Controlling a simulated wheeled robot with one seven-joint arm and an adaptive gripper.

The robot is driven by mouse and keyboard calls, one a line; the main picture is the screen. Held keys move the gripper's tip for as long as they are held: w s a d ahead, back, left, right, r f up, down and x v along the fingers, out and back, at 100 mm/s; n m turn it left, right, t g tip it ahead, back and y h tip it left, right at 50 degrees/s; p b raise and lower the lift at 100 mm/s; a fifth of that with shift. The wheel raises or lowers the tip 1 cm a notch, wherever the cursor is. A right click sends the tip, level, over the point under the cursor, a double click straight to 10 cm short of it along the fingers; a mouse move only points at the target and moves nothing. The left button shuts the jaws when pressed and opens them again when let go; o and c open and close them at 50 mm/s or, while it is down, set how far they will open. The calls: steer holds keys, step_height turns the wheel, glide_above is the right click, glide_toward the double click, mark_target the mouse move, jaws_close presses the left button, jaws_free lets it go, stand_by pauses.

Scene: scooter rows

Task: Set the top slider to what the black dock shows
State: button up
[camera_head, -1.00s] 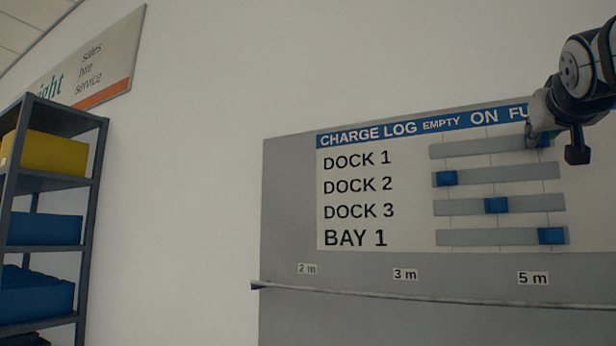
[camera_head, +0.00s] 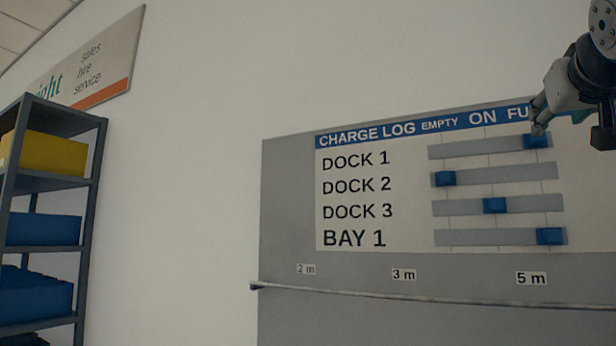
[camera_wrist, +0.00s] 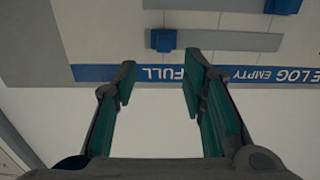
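The top slider is the DOCK 1 row, with a blue knob (camera_head: 537,141) at the right end of its grey track (camera_head: 475,149), under FULL. In the wrist view the board appears upside down, with this knob (camera_wrist: 162,40) at the left end of its track. My gripper (camera_head: 541,122) is in front of the board's upper right, just above the knob in the head view. In the wrist view my gripper (camera_wrist: 160,82) is open and empty, its fingers apart over the FULL heading, short of the knob. The black dock is not in view.
The DOCK 2 knob (camera_head: 445,179) is at the left end, the DOCK 3 knob (camera_head: 495,205) near the middle, the BAY 1 knob (camera_head: 551,236) near the right end. A rail (camera_head: 400,295) crosses below. A shelf (camera_head: 90,200) with bins stands left.

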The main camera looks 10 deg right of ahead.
steer(key=shift+v, duration=2)
steer(key=shift+f, duration=0.15)
steer(key=w+a+f+n+g+y+p, duration=0.2)
steer(key=a+f+y, duration=0.3)
steer(key=f, duration=0.9)
steer(key=s+a+f+n+g+y+p, duration=0.1)
steer(key=s+a+f+g, duration=0.2)
steer(key=f, duration=0.6)
steer(key=s+a+f+n+g+y+p, duration=0.1)
steer(key=s+a+f+n+g+y, duration=0.1)
steer(key=s+a+f, duration=0.5)
steer(key=s+a+f+n+g+y+p, duration=0.1)
steer(key=s+a+f, duration=0.4)
steer(key=f, duration=0.8)
steer(key=a+g+y, duration=0.1)
steer(key=g, duration=0.1)
steer(key=shift+a+f+n+g, duration=0.2)
steer(key=shift+a+n+g, duration=0.15)
steer(key=shift+n+g, duration=0.05)
steer(key=shift+s, duration=0.1)
